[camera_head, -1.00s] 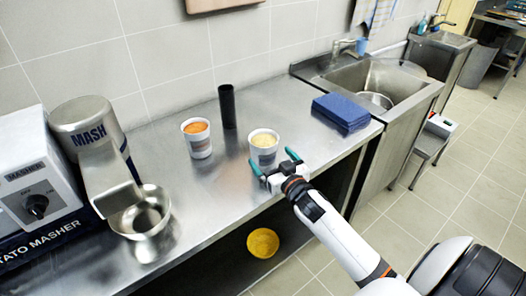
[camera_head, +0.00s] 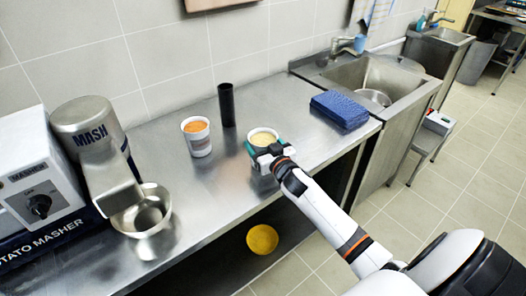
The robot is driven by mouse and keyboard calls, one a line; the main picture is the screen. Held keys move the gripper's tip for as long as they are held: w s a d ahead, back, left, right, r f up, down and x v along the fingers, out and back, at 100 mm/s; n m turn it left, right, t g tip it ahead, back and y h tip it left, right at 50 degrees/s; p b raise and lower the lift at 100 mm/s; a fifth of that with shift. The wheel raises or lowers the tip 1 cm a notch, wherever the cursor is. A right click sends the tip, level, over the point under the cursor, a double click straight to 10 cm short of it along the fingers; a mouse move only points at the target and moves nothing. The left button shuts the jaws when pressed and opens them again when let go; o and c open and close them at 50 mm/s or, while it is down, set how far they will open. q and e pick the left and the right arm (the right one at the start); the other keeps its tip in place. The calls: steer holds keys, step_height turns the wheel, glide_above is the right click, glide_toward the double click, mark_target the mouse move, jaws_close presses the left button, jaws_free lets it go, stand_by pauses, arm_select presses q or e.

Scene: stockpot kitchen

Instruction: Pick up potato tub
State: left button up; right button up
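The potato tub (camera_head: 263,135) is a white cup with pale yellow contents, upright on the steel counter (camera_head: 225,185). My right gripper (camera_head: 265,147) is at the tub's front side, with its teal fingertips at the tub's left and right sides. The gripper hides most of the tub's lower part. I cannot tell whether the fingers press on the tub or are a little apart from it. My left gripper is not in view.
A white tub with orange contents (camera_head: 197,141) and a dark cylinder (camera_head: 227,105) stand to the left. A blue stack (camera_head: 341,110) lies at right near the sink (camera_head: 385,80). The potato masher (camera_head: 98,150) and its steel bowl (camera_head: 146,214) are at far left. A yellow bowl (camera_head: 262,239) is below the counter.

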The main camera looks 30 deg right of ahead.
steer(key=shift+r, duration=0.1)
steer(key=c, duration=0.8)
